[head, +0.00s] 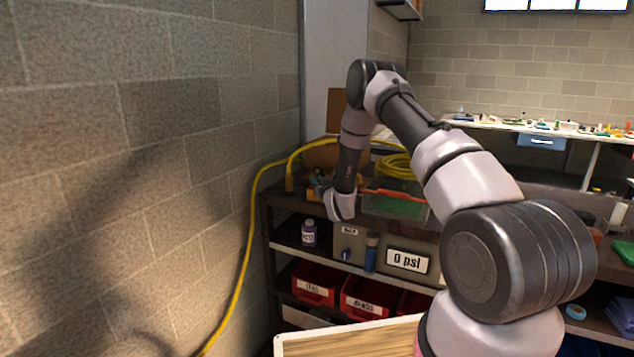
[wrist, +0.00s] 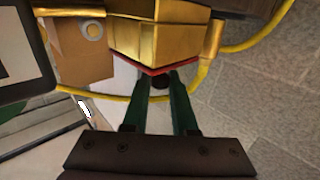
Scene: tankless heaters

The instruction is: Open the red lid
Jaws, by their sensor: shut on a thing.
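In the wrist view, a thin red edge (wrist: 156,70), which looks like the red lid, runs along the near side of a gold-yellow box-like body (wrist: 150,38). My gripper (wrist: 165,77) has two green fingers close together, with their tips at this red edge, shut on it. The fingertips partly cover the edge, so the exact grip is hard to see. In the head view, a clear container with an orange-red rim (head: 396,194) and a green inside stands on the shelf top, right of my wrist. My fingers cannot be made out there.
A yellow hose (head: 247,245) hangs along the block wall at left. A purple-labelled bottle (head: 309,233), a grey unit with a "0 psi" sign (head: 408,261) and red bins (head: 315,283) fill the shelves below. A wooden-topped surface (head: 350,341) lies in front.

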